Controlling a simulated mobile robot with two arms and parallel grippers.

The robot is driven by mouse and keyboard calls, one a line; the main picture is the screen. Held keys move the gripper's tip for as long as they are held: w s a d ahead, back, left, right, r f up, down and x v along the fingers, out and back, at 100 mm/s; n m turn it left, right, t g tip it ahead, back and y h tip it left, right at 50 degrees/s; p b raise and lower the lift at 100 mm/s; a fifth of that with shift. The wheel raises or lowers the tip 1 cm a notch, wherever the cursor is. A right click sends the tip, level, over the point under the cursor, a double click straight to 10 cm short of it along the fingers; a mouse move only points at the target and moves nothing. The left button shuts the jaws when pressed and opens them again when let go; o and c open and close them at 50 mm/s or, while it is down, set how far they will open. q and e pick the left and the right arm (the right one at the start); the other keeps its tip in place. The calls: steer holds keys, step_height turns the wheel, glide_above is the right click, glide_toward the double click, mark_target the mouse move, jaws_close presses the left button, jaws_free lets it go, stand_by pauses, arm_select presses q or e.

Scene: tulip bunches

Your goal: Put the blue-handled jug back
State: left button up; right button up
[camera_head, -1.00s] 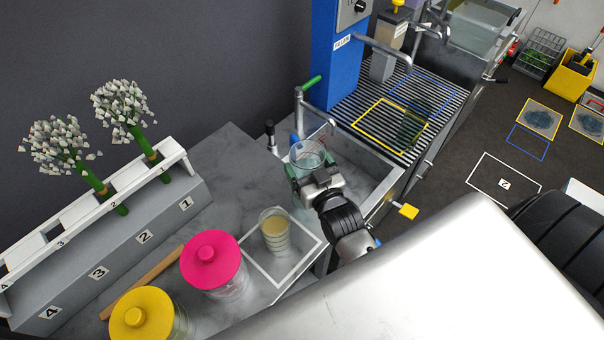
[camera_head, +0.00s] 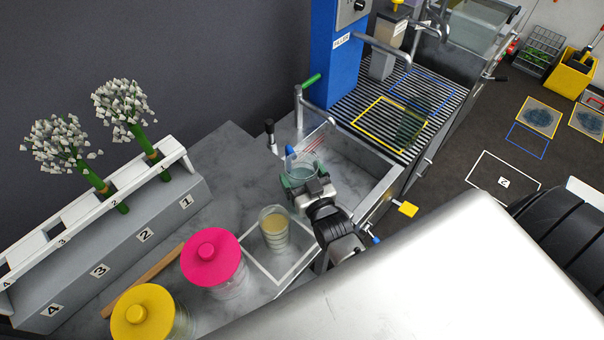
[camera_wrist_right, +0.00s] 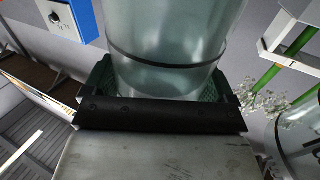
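The clear jug (camera_head: 303,170) with the blue handle (camera_head: 289,152) is held above the near left edge of the sink, with a little bluish liquid visible in it. My right gripper (camera_head: 304,186) is shut around its lower part. In the right wrist view the jug's clear wall (camera_wrist_right: 170,40), with a dark band, stands between the two green-padded fingers (camera_wrist_right: 165,90). The blue handle points away from the gripper. My left gripper is not in view.
A white outlined square (camera_head: 262,262) on the counter holds a beaker of yellowish liquid (camera_head: 273,232). Pink-lidded (camera_head: 211,257) and yellow-lidded (camera_head: 143,312) jars stand nearby. A tap (camera_head: 299,112) rises behind the sink (camera_head: 375,178).

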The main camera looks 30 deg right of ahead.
steer(key=shift+o, duration=0.9)
steer(key=s+b, duration=0.2)
steer(key=s, duration=1)
steer(key=shift+a, duration=0.4)
steer(key=shift+r, duration=0.1)
